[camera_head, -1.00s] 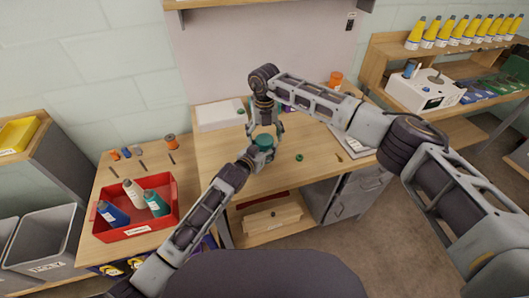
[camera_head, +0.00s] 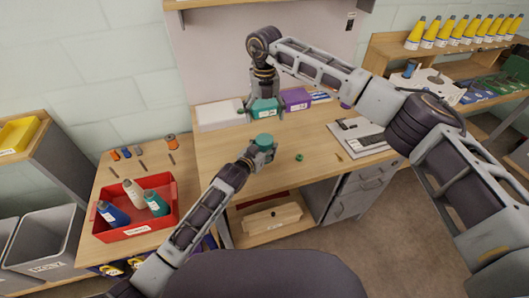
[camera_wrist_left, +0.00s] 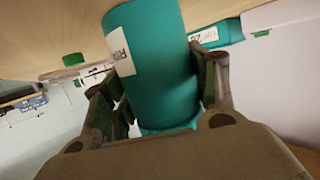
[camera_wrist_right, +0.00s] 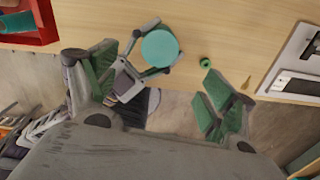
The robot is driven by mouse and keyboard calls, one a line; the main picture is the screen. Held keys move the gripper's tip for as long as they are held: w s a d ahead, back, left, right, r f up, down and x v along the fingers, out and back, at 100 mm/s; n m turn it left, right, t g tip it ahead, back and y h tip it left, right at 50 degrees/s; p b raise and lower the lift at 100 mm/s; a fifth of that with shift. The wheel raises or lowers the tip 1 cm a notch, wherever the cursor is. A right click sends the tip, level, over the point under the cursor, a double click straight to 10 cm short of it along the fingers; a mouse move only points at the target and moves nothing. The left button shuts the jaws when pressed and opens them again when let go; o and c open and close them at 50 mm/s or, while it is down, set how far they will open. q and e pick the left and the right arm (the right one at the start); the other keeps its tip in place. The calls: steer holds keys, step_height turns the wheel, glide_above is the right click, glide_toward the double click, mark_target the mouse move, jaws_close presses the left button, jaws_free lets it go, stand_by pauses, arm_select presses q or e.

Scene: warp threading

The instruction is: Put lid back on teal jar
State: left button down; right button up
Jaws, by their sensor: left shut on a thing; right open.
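The teal jar (camera_wrist_left: 155,55), with a white label, stands roughly upright between the fingers of my left gripper (camera_wrist_left: 165,85), which is shut on it. In the head view the jar shows at the desk's front part with my left gripper (camera_head: 253,156) around it. A flat teal lid (camera_head: 264,140) covers its top; the right wrist view shows the lid from above as a full round disc (camera_wrist_right: 160,48). Whether it is fully seated is hard to tell. My right gripper (camera_head: 262,110) is open and empty, above and behind the jar, apart from the lid.
A small green ring (camera_head: 299,157) lies on the desk (camera_head: 225,160) right of the jar. A teal box (camera_head: 266,104), a purple box (camera_head: 296,98) and a white box (camera_head: 218,114) stand at the back. A red bin (camera_head: 134,230) with bottles stands left.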

steer(key=shift+r, duration=1)
arm_select(q)
steer(key=shift+c, duration=1.9)
jaws_free()
steer(key=shift+s, duration=0.1)
steer(key=shift+v, duration=5.9)
arm_select(e)
steer(key=shift+f, duration=0.1)
